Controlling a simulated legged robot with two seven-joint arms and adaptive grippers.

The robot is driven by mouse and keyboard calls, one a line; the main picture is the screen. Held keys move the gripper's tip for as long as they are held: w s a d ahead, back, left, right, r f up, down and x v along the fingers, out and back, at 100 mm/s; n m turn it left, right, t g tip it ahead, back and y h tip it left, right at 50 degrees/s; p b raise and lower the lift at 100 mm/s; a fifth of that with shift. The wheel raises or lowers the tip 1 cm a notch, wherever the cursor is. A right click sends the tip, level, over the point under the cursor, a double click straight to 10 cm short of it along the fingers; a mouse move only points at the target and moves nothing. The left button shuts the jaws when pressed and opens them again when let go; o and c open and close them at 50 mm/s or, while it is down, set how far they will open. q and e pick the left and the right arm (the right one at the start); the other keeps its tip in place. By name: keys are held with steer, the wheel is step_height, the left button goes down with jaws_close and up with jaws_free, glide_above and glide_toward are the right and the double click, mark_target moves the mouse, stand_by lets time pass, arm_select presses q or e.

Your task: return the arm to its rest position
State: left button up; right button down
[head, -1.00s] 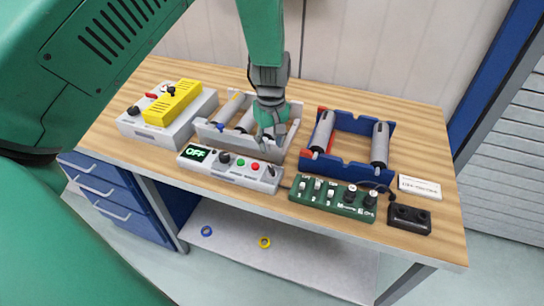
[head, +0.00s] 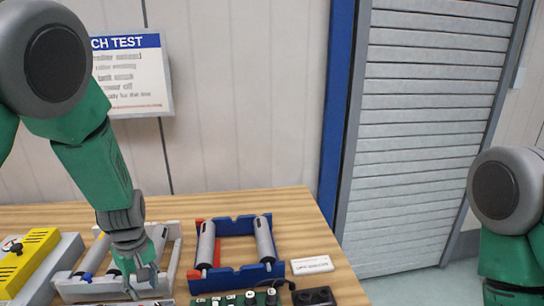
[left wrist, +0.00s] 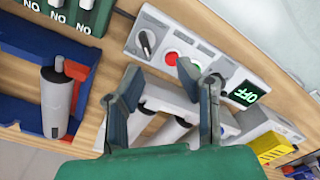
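My left arm comes in from the left in the head view and reaches down to the bench. My left gripper (head: 142,284) is over the front right part of the grey roller cradle (head: 92,291). In the left wrist view its two fingers (left wrist: 155,85) stand apart with nothing between them, so it is open. The cradle and its rollers show behind the fingers there. A grey control box (left wrist: 153,38) with a knob, red and green buttons and a display reading OFF lies beyond them. My right arm shows at the right edge of the head view; its gripper is out of frame.
A blue cradle (head: 222,281) with grey rollers stands right of my left gripper. A yellow-topped box (head: 62,262) is at left. A green switch box (left wrist: 75,18), a black box (head: 314,297) and a white label (head: 312,264) are also on the wooden bench (head: 294,205).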

arm_select(q)
steer(key=s+a+f+m+y, duration=0.1)
steer(key=s+f+m, duration=0.4)
steer(key=s+f, duration=0.85)
steer(key=s+d+f+m+h+b, duration=0.1)
steer(key=s+d+m, duration=0.15)
steer(key=s, duration=0.65)
steer(key=s+d+f+m+h, duration=0.1)
steer(key=s+d+m, duration=0.15)
steer(key=s, duration=0.65)
steer(key=w+f+m+b, duration=0.1)
steer(key=w+f+b, duration=0.2)
steer(key=f+b, duration=1.2)
steer(key=shift+d+f+m+t+y+b, duration=0.25)
steer(key=shift+d+m+t+y+b, duration=0.05)
steer(key=shift+d, duration=0.1)
